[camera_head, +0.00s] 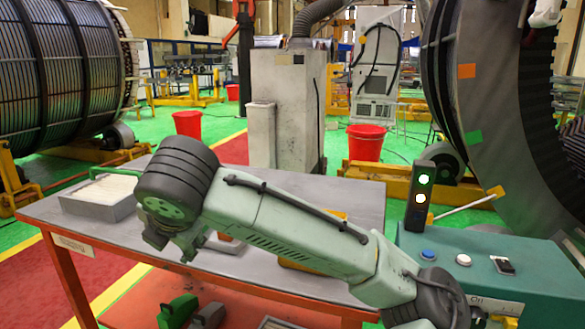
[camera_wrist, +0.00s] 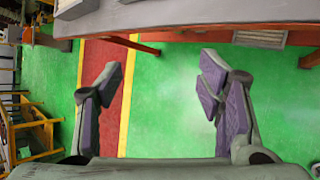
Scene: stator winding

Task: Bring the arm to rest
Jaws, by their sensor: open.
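My arm reaches across the grey-topped table (camera_head: 340,200) in the head view, from the lower right to the upper left. In the wrist view my gripper (camera_wrist: 158,85) is open.
A grey tray (camera_head: 70,203) with pale contents sits at the table's left. A teal control box (camera_head: 500,270) with buttons and a lit signal light (camera_head: 420,195) stands right. A large ring-shaped stator (camera_head: 490,130) is behind it. Red buckets (camera_head: 366,143) stand on the floor.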

